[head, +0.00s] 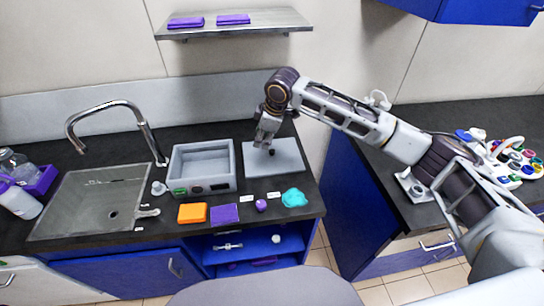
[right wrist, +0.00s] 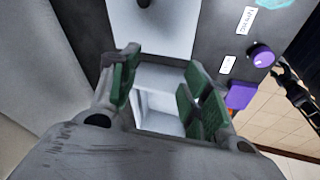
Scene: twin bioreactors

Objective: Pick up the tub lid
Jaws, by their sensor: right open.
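The tub lid (head: 288,160) is a flat light-grey plate with a dark knob (head: 271,152) on top. It lies on the dark counter just right of the grey open tub (head: 203,186). My right gripper (head: 263,142) is over the lid's left part, near the knob in the picture; its exact height is hard to tell. In the right wrist view the gripper (right wrist: 160,76) is open, with green finger pads and nothing between them. The lid (right wrist: 158,35) lies beyond the fingertips, its knob (right wrist: 144,3) cut by the top edge. My left gripper is not in view.
A sink (head: 92,200) with a tall faucet (head: 118,105) is at left. An orange sponge (head: 192,213), purple sponge (head: 225,213), purple knob (head: 261,205) and teal cloth (head: 294,198) line the front. A shelf (head: 235,30) hangs above. Colourful-capped items (head: 505,160) stand on the right counter.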

